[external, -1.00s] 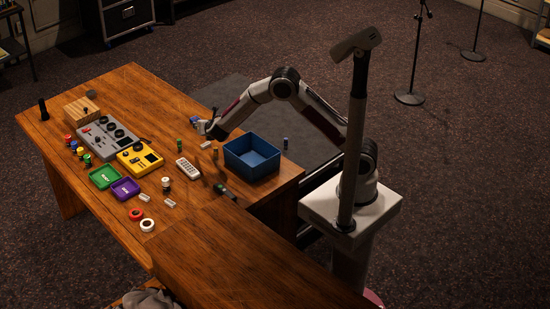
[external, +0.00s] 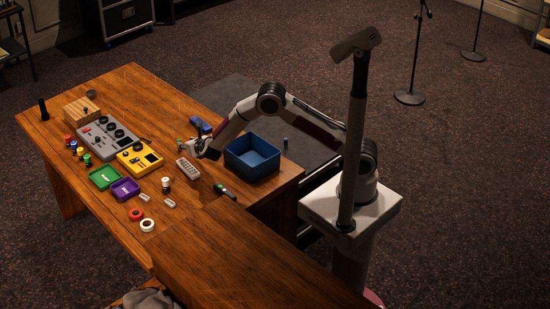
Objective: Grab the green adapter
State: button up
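A small green object (external: 181,144), which looks like the green adapter, stands on the wooden desk (external: 215,228) behind the white remote. My gripper (external: 193,149) is low over the desk, close to the right of it. I cannot tell whether they touch or whether the fingers are open. The gripper partly covers the area around the green object. A second, darker green and black item (external: 225,191) lies nearer the front, left of the blue bin.
The open blue bin (external: 252,168) stands right of my gripper. A white remote (external: 187,169) lies just in front of it. A blue item (external: 200,125) lies behind. The yellow device (external: 139,157), green tray (external: 104,178) and purple tray (external: 125,188) are left. The front desk is clear.

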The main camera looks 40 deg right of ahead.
aim_at(179, 140)
jog(key=shift+x, duration=1)
jog(key=shift+w, duration=0.1)
jog(key=shift+w+f, duration=0.1)
jog(key=shift+w, duration=0.1)
jog(key=shift+a+x, duration=0.2)
jog(key=shift+x, duration=1.1)
jog(key=shift+r+x, duration=0.2)
jog(key=shift+x, duration=0.85)
jog(key=shift+w, duration=0.1)
grip_shut()
